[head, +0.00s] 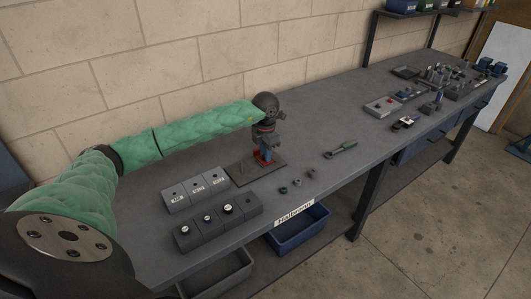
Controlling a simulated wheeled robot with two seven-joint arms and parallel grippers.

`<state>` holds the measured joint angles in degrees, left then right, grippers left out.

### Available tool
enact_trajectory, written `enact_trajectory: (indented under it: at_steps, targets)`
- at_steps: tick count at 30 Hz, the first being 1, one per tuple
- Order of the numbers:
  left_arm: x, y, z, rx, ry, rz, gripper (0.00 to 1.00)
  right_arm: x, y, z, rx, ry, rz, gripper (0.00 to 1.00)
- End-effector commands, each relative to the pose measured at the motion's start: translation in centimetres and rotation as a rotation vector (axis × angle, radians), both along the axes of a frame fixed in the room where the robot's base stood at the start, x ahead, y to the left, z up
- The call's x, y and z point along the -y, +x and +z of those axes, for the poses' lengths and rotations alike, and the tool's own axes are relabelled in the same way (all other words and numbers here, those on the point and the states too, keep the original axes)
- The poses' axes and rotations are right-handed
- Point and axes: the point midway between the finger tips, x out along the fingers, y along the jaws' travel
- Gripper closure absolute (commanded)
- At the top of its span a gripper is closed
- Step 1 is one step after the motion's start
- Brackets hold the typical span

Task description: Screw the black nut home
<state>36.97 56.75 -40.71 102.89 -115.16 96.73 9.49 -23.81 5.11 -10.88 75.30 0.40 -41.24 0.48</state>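My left arm reaches in from the left in a green sleeve. Its gripper (264,146) points down over a small red and blue fixture (264,159) on a dark base plate (243,175). The fingers are small and dark here, and I cannot tell whether they are open or shut. The black nut cannot be made out for certain; the gripper may hide it at the fixture. Several small dark nut-like pieces lie on the bench in front of the plate, one at its left end (283,190). My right gripper is not in view.
Grey blocks labelled on top (195,188) and a row of blocks with round black-and-white tops (206,220) stand left of the plate. Other fixtures (383,106) stand farther along.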

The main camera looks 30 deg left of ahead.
Motion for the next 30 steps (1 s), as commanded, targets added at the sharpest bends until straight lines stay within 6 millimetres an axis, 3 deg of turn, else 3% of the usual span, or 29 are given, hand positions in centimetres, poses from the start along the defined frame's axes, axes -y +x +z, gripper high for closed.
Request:
enact_trajectory:
  at_steps: [5, 16, 30]
  targets:
    - [-0.1, 0.0, -0.3, 0.001, 0.001, -0.052, 1.00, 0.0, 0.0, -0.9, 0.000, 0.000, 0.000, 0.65]
    - [0.0, 0.1, -0.3, 0.002, 0.001, -0.414, 1.00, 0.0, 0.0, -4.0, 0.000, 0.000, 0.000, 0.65]
    - [-0.1, 0.0, -0.4, 0.001, 0.001, -0.494, 1.00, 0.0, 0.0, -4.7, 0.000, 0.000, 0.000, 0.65]
